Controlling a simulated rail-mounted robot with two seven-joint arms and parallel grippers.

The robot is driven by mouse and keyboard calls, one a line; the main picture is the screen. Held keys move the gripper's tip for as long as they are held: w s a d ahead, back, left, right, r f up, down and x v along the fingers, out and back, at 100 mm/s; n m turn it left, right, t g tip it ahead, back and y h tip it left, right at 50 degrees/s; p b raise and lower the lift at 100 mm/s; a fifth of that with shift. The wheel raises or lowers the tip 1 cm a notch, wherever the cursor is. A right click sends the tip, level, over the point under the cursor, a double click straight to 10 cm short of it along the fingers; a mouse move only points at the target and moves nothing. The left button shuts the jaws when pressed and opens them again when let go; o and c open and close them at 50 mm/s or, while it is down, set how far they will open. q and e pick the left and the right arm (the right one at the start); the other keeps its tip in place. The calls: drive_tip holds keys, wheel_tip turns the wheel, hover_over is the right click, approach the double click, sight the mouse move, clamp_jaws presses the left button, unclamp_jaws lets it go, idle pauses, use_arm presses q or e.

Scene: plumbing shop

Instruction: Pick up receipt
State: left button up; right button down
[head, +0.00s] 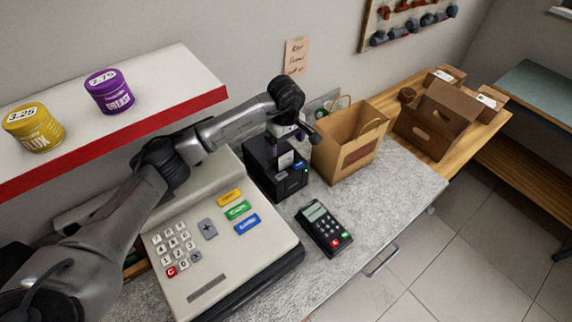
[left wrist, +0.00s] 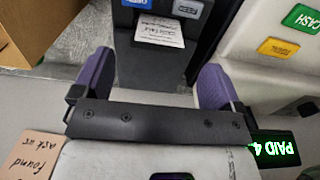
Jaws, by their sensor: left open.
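In the head view the receipt (head: 286,160) shows as a pale patch on the black printer (head: 262,178). My left gripper (head: 300,135) is above the printer. In the left wrist view its two purple fingertips (left wrist: 155,82) are spread apart, with the printer and receipt seen between and beyond them. Nothing is between the fingers. My right gripper is in neither view.
A beige cash register (head: 215,255) stands left of the printer. A brown paper bag (head: 345,145) is close on its right. A card terminal (head: 325,228) lies in front on the grey counter (head: 400,195). A shelf (head: 165,75) with two tins is at upper left.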

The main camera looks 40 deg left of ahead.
sight(286, 155)
use_arm(q)
drive_tip(key=shift+d+f+p, duration=0.1)
drive_tip(key=shift+f+p, duration=0.25)
drive_tip(key=shift+f, duration=2.65)
drive_tip(key=c, duration=1)
